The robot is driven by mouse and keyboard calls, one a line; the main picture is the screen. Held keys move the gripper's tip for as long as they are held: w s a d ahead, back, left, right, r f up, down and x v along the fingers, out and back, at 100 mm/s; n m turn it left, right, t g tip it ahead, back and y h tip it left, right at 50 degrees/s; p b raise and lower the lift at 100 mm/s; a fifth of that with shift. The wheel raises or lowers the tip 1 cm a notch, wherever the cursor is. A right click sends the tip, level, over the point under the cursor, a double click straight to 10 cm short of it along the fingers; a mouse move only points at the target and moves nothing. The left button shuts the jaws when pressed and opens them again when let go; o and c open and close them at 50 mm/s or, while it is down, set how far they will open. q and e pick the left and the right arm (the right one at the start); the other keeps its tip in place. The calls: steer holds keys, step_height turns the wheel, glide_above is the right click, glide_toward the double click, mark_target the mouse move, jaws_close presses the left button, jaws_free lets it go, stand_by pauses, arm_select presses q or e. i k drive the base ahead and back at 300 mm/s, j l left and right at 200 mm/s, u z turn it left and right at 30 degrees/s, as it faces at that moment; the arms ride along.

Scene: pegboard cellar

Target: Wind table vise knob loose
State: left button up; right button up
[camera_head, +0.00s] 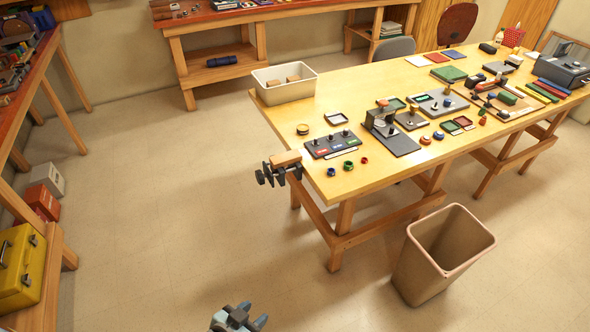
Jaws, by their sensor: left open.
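The table vise (281,168) is clamped at the near left corner of the long wooden table. It has a tan wooden block on top and dark metal parts below. Its dark knob (262,177) sticks out to the left, past the table edge. My left gripper (251,314) shows at the bottom edge of the view, open and empty. It is well apart from the vise, nearer to me, with bare floor showing between them. My right gripper is not in view.
The long table (320,108) carries a white bin (285,93), a panel with knobs (334,144) and several small parts. A tan waste bin (442,254) stands on the floor at right. A yellow toolbox (20,266) sits at far left. The middle floor is clear.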

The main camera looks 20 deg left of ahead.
mark_target(260, 177)
steer(key=i+j+z, duration=0.1)
steer(key=j+z, duration=0.2)
steer(key=j, duration=0.2)
steer(key=i+j+z, duration=0.1)
steer(key=j+z, duration=0.15)
steer(key=j, duration=0.25)
steer(key=j+z, duration=0.3)
steer(key=j, duration=2)
steer(key=j+z, duration=0.15)
steer(key=j, duration=1.05)
steer(key=k+j, duration=0.1)
steer(key=j, duration=1.15)
